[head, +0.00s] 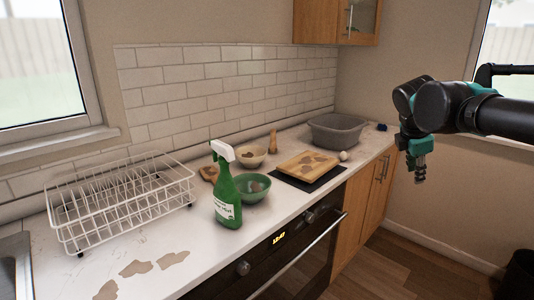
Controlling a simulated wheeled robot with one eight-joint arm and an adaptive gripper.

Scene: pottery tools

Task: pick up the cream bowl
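The cream bowl (262,152) stands on the white counter near the tiled wall, with something brown inside it. The green bowl (252,194) is in front of it, and the green spray bottle (227,196) stands to its left, close by. My gripper (420,179) points down at the right of the head view, far to the right of the cream bowl and apart from everything. Its fingers look close together from this side, but I cannot tell whether they are open or shut. No object shows in it.
A wooden board (308,164) lies on the black hob right of the bowls. A brown pepper-mill-like object (273,142) stands behind. A grey basin (339,130) is at the far end, a white dish rack (118,205) at left. Brown patches (138,267) mark the front counter.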

